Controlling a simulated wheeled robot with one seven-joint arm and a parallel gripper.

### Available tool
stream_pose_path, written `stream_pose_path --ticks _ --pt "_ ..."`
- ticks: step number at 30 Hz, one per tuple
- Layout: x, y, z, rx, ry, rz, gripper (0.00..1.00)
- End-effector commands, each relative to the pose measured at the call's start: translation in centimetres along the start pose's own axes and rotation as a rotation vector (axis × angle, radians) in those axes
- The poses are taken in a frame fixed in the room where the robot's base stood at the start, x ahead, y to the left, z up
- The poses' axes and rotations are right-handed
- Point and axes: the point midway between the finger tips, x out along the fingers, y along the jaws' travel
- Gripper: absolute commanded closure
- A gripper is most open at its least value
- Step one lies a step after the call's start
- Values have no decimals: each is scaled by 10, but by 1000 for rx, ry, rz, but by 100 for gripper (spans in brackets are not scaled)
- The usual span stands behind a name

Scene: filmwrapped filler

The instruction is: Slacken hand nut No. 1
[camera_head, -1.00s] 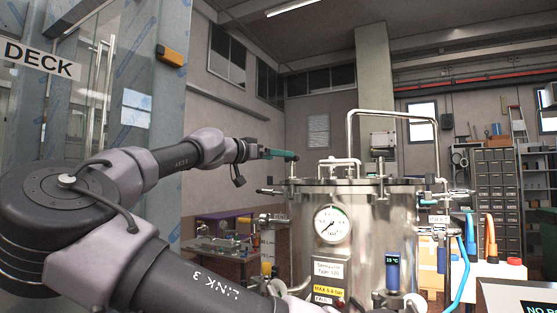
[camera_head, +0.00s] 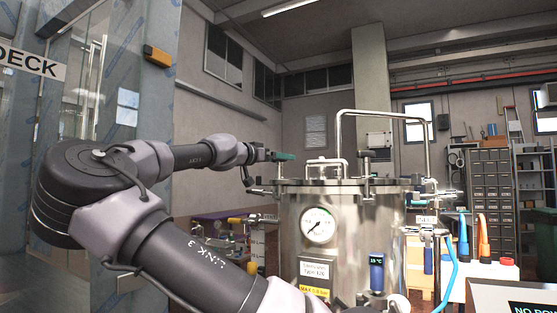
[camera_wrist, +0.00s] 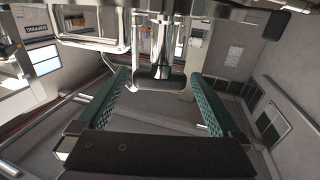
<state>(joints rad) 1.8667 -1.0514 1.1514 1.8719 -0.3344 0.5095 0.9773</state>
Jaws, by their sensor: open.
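The steel pressure vessel (camera_head: 342,215) stands right of my arm, with a round gauge on its front. A hand nut (camera_head: 367,154) with a crossbar stands on its lid at the front. My gripper (camera_head: 284,156) is at the left edge of the lid, its green jaws pointing right. In the wrist view my gripper (camera_wrist: 160,76) is open, with a green pad on each side. A metal post with a dark rounded hand nut (camera_wrist: 160,83) shows between the pads, with gaps on both sides. I cannot read a number on any nut.
A tall pipe handle (camera_head: 385,112) arches over the lid. A glass door (camera_head: 100,110) with an orange box stands at the left. A blue hose (camera_head: 450,285) and a white case (camera_head: 492,271) are at the right.

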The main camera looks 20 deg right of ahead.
Motion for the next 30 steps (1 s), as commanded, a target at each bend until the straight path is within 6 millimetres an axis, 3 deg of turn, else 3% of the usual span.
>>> stream_pose_path --ticks 9,10,16,30 --pt "4 0 0 0 0 -1 0" --pt "4 0 0 0 0 -1 4" --pt "4 0 0 0 1 -1 79" --pt "4 2 0 1 -3 -121 78"
